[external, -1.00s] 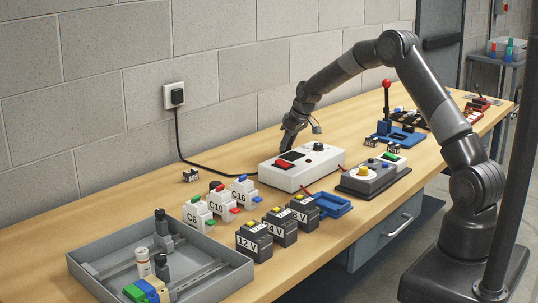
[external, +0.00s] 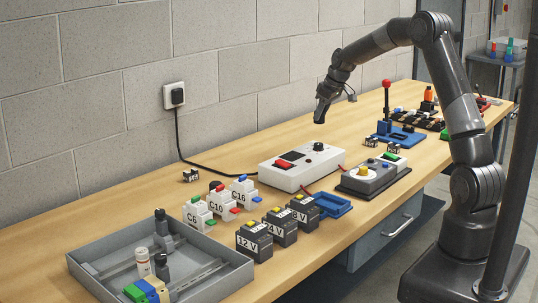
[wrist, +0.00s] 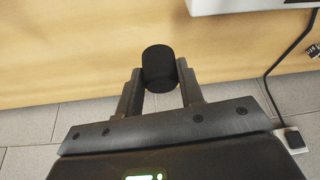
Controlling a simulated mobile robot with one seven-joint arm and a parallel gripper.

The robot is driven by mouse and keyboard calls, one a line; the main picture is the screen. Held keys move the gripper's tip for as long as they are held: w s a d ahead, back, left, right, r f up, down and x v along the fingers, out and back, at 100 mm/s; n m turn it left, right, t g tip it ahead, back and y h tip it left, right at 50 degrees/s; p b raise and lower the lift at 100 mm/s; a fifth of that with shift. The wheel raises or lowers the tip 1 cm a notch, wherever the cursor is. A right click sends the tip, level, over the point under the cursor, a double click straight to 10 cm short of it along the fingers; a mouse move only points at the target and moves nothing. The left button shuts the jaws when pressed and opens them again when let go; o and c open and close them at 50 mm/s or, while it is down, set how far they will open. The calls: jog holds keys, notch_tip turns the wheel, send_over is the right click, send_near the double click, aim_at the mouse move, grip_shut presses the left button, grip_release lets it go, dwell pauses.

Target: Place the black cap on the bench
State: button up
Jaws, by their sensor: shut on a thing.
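The black cap (wrist: 158,66) is a dark round piece held between the two fingers of my gripper (wrist: 160,88) in the wrist view. In the external view my gripper (external: 320,117) is shut and hangs in the air above and behind the white box (external: 300,178); the cap is hard to tell from the dark fingers there. The white box has a red switch (external: 284,163) and a black knob (external: 318,146) on top. The wooden bench (external: 247,150) shows bare below the cap in the wrist view.
A black cable runs from the wall plug (external: 177,96) along the bench. Labelled white blocks, dark batteries (external: 254,242) and a grey tray (external: 90,268) stand at the near left. A blue stand with a red-knobbed lever (external: 386,105) is to the right. Bench behind the box is mostly clear.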

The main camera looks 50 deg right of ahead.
jog(key=w+a+n+y, duration=0.1)
jog(key=w+a+n, duration=0.2)
jog(key=a, duration=1.9)
jog(key=w+a+n+y, duration=0.1)
jog(key=w+a+n, duration=0.2)
jog(key=a, duration=2)
jog(key=shift+g, duration=0.4)
jog(key=a+f, duration=0.2)
jog(key=a, duration=0.2)
jog(key=a+f, duration=0.2)
jog(key=a, duration=0.1)
jog(key=a+f, duration=0.2)
jog(key=a, duration=0.2)
jog(key=shift+w+a+f, duration=0.25)
jog(key=shift+w+a, duration=0.05)
jog(key=shift+w, duration=0.05)
jog(key=shift+a+f, duration=0.1)
jog(key=shift+a, duration=0.1)
jog(key=shift+f, duration=2.05)
jog(key=o, duration=1)
jog(key=shift+f, duration=0.1)
jog(key=shift+c, duration=0.2)
